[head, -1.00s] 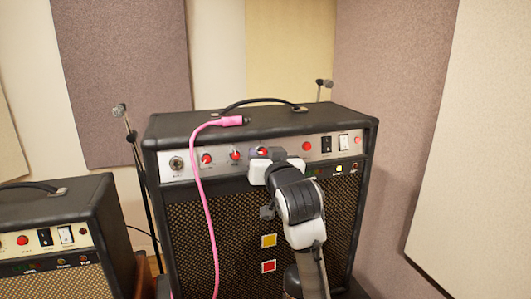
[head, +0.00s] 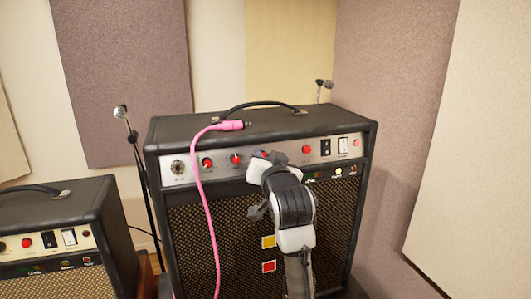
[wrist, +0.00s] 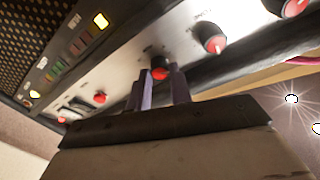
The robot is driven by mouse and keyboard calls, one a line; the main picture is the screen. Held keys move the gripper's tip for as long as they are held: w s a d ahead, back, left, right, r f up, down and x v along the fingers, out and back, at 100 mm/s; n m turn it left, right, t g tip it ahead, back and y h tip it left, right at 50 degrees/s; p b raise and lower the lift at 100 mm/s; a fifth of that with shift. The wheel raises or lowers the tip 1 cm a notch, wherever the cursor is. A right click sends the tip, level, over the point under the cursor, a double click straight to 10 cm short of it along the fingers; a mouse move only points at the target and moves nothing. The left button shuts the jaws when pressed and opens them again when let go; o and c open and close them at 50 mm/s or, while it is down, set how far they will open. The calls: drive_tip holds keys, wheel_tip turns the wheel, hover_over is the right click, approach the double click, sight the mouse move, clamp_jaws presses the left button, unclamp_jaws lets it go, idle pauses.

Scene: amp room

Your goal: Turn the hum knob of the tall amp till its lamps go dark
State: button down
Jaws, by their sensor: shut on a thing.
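The tall amp (head: 255,122) stands in the middle of the head view, its control strip along the top front. My gripper (head: 266,158) is at the third red-capped knob from the left and hides most of it. In the wrist view my gripper (wrist: 160,84) has its two fingers on either side of that red knob (wrist: 160,73), shut on it. I cannot read the label. Below the strip, a yellow lamp (head: 338,171) glows; the wrist view shows a bright yellow lamp (wrist: 100,21) and a dim coloured row (wrist: 72,54).
Two more red-capped knobs (head: 207,163) (head: 235,158) sit left of my gripper. A pink cable (head: 198,180) lies over the amp's top and hangs down its front. A smaller amp (head: 60,235) stands at the left. A microphone stand (head: 145,190) stands between the amps.

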drive_tip(key=shift+m, duration=0.9)
drive_tip(key=c, duration=1.3)
unclamp_jaws()
drive_tip(key=shift+o, duration=0.2)
drive_tip(key=b+v, duration=0.2)
drive_tip(key=v, duration=1.1)
drive_tip(key=shift+s+r+b, duration=0.2)
drive_tip(key=shift+s+b, duration=0.15)
drive_tip(key=shift+s, duration=0.1)
drive_tip(key=shift+a, duration=0.1)
